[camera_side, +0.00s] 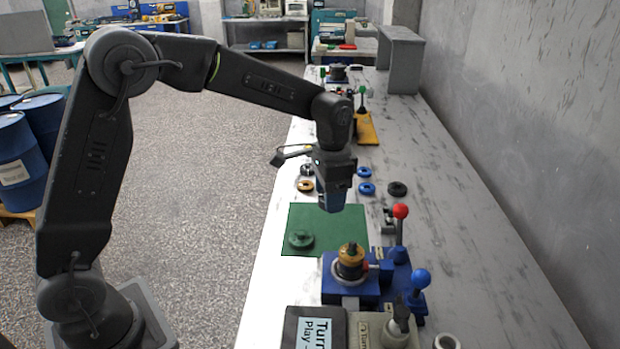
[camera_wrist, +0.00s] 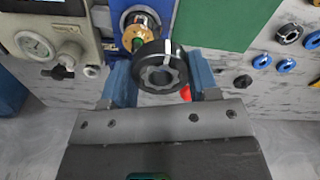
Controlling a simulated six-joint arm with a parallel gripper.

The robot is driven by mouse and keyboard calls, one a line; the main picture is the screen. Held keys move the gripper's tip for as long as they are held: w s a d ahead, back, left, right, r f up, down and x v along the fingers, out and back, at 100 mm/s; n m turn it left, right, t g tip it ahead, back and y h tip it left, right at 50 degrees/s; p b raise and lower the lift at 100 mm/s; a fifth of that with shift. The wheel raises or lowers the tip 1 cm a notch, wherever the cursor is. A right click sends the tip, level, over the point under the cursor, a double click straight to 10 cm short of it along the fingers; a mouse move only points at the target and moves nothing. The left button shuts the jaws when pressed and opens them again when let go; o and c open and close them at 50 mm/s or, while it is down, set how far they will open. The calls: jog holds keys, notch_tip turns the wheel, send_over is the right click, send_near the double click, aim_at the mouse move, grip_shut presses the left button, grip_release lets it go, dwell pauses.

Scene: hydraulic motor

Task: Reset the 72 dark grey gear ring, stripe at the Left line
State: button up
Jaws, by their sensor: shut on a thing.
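My gripper (camera_side: 331,203) hangs above the far end of the green mat in the side view. In the wrist view its blue fingers (camera_wrist: 161,80) are shut on a dark grey gear ring (camera_wrist: 148,55), with one finger on each side. A white stripe shows on the ring's upper edge, slightly right of the middle. The ring cannot be made out in the side view. The hydraulic motor (camera_side: 351,264), with a brass top on a blue base, stands nearer the side camera. The motor also shows just beyond the ring in the wrist view (camera_wrist: 138,30). Its line marks cannot be read.
The green mat (camera_side: 340,220) carries a dark green disc (camera_side: 301,240). Levers with a red knob (camera_side: 400,211) and a blue knob (camera_side: 421,277) rise beside the motor. A gauge box (camera_wrist: 40,45) flanks the motor.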

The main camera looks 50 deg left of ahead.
aim_at(352, 242)
jog(key=d+f+n, duration=0.1)
jog(key=d, duration=0.1)
jog(key=d+n, duration=0.1)
jog(key=d, duration=0.1)
jog(key=w+d+f+n, duration=0.1)
jog(key=d, duration=0.1)
jog(key=shift+f+n, duration=0.3)
jog(key=shift+f, duration=1.8)
jog(key=shift+f, duration=0.8)
dwell(0.6)
jog(key=shift+f, duration=0.6)
jog(key=shift+f, duration=0.4)
dwell(0.4)
jog(key=o, duration=1.5)
